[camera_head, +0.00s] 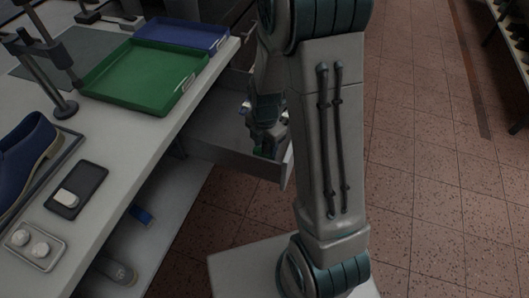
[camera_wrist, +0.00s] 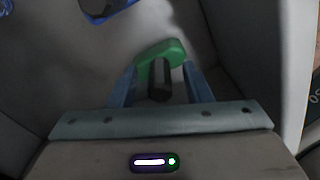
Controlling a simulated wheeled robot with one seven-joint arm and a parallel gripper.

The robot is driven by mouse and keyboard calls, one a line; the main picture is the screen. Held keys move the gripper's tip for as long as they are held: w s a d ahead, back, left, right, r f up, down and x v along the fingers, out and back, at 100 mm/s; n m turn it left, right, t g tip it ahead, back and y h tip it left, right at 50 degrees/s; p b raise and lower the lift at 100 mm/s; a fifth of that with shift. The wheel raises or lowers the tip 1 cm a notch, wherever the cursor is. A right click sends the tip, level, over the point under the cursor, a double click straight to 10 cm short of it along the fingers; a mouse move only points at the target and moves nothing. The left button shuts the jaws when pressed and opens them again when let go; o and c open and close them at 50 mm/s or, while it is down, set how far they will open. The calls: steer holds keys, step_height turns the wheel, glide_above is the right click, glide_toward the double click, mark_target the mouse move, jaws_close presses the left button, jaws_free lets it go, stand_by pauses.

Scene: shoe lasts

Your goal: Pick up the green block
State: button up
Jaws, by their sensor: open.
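The green block (camera_wrist: 160,51) lies in the open drawer (camera_head: 232,153), with a rounded, arched outline in the wrist view. A dark, cylinder-like shape stands in front of its middle and hides part of it. My gripper (camera_wrist: 159,68) is open, with one finger on each side of the block's near part. I cannot tell whether the fingers touch it. In the head view my gripper (camera_head: 266,148) is down inside the drawer, with a little green showing at its tips; the arm hides much of the drawer.
A blue object (camera_wrist: 75,5) with a dark oval piece lies farther into the drawer. Drawer walls rise close on both sides. Left of the drawer, the worktop holds a green tray (camera_head: 140,80), a blue tray (camera_head: 185,35) and a blue shoe (camera_head: 28,160).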

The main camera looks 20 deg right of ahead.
steer(key=shift+f, duration=0.3)
jaws_close()
